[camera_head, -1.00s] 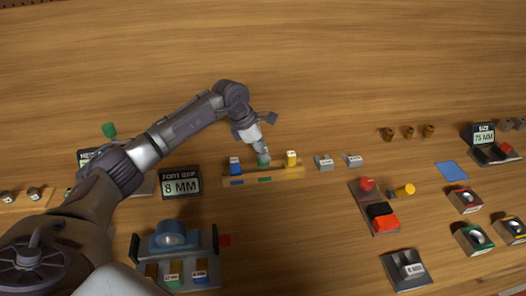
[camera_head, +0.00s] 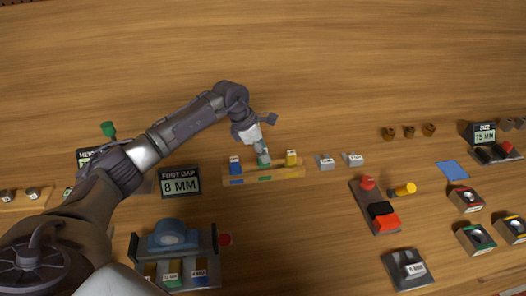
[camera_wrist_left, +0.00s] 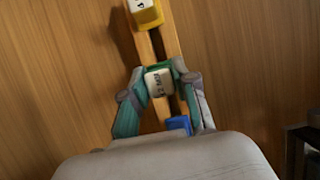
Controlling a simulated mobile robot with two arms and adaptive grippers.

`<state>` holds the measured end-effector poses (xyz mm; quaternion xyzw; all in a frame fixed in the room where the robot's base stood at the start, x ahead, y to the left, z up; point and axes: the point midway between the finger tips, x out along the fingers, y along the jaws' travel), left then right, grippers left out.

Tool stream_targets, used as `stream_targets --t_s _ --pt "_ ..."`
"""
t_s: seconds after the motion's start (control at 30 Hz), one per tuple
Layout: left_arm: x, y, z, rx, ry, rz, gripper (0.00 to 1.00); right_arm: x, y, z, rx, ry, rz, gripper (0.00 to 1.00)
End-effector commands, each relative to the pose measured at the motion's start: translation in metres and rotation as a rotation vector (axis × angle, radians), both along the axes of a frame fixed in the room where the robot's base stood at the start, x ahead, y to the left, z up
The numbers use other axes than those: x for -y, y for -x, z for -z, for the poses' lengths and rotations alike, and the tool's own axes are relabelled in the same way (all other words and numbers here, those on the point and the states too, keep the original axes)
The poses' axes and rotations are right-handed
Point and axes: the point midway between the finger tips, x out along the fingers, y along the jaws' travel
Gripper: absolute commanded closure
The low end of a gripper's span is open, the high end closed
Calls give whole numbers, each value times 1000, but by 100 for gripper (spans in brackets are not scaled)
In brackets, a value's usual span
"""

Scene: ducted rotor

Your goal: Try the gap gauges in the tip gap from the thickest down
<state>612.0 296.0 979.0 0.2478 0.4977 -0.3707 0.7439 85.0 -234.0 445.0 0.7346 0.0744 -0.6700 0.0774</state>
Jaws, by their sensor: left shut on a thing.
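A wooden rack (camera_head: 290,174) in the middle of the table holds a blue gauge (camera_head: 235,167), a green gauge (camera_head: 263,161) and a yellow gauge (camera_head: 291,159). My left gripper (camera_head: 263,154) is down at the rack, shut on the green gauge. In the left wrist view, the gripper (camera_wrist_left: 160,82) has a finger on each side of the green gauge's white-labelled block (camera_wrist_left: 159,82). The yellow gauge (camera_wrist_left: 145,13) and the blue gauge (camera_wrist_left: 178,124) stand apart from it on either side. The gauge's lower end is hidden in the rack. My right gripper is not in view.
A sign (camera_head: 180,182) reads "FOOT GAP 8 MM". A grey-blue fixture (camera_head: 173,236) stands in front of it. Two small grey labelled blocks (camera_head: 325,161) (camera_head: 353,159) lie right of the rack. A tray with red and black pieces (camera_head: 375,207) lies farther right. The table behind the rack is clear.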

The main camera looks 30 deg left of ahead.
Motion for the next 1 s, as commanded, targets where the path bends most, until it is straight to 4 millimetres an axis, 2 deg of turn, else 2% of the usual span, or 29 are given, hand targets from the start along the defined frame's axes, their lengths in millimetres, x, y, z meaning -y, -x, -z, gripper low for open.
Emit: stream_targets --t_s 1.0 --pt "0 0 16 0 0 0 100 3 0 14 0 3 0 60"
